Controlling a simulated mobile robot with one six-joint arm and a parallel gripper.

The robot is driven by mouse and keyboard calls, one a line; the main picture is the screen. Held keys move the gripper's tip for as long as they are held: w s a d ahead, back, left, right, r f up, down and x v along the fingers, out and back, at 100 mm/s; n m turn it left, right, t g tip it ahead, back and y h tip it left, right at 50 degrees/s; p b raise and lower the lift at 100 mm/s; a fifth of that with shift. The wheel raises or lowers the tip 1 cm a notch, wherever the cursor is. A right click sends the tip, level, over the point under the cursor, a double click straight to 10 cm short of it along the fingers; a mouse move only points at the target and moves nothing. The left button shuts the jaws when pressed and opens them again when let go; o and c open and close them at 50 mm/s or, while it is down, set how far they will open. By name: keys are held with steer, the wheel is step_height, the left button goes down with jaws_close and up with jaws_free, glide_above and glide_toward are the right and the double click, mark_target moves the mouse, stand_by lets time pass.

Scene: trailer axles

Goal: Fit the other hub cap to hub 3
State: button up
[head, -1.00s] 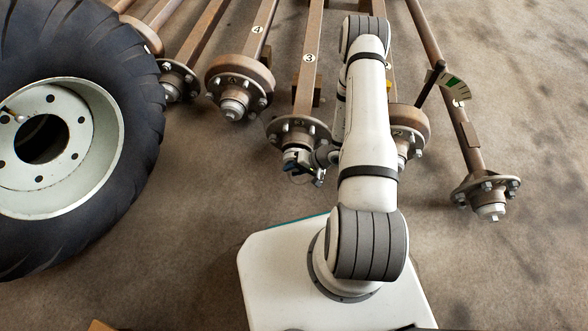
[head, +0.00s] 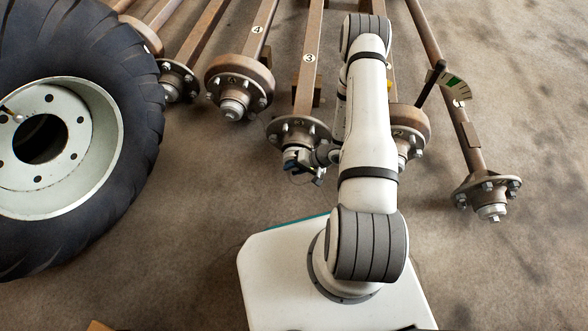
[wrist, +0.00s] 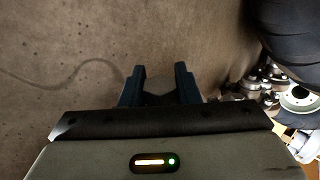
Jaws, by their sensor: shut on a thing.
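Hub 3 (head: 298,128) is the rusty studded flange at the end of the axle labelled 3 in the head view. My gripper (head: 290,165) is just in front of its lower face and covers the hub's centre. In the wrist view my gripper (wrist: 159,85) has its two dark blue fingers shut on a grey hub cap (wrist: 158,87), of which only part shows between them. In the head view the cap is hidden, and I cannot tell whether it touches the hub.
Hub 4 (head: 238,85) is to the left, and a hub marked 2 (head: 409,125) is close behind my arm. Another hub (head: 487,190) is at the right. Open floor (head: 205,200) lies between the tyre and hub 3.

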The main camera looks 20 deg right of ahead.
steer(key=shift+w+d, duration=0.2)
steer(key=shift+w, duration=0.3)
steer(key=o, duration=1.1)
steer(key=shift+o, duration=0.2)
steer(key=p+v, duration=0.2)
steer(key=v, duration=0.5)
steer(key=shift+s+d+r+p, duration=0.15)
steer(key=shift+d+r+p, duration=0.1)
steer(key=shift+r+p, duration=0.05)
